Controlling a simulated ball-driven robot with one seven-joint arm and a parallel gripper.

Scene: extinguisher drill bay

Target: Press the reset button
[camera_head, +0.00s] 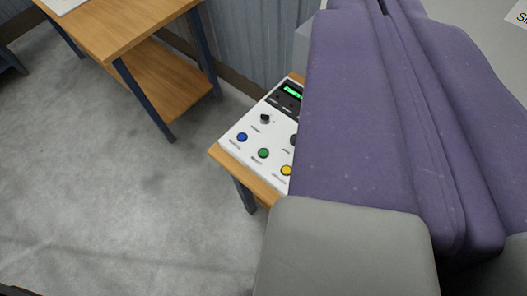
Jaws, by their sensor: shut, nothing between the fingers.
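A white control panel (247,148) lies on a small wooden stand, left of my gripper. Along its near edge are a blue button (242,137), a green button (263,153) and a yellow button (286,170). Small labels sit by them, too small to read surely, so I cannot tell which is the reset button. A black knob (265,119) and a lit green display (292,91) are farther back. My gripper (384,8), with large purple fingers on grey bases, is shut and empty. It hides the panel's right part. I see no contact with the buttons.
The wooden stand (222,155) has dark legs. A larger wooden table (115,25) with a lower shelf stands at the upper left. A corrugated grey wall (245,40) is behind. The concrete floor (90,190) at left is clear.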

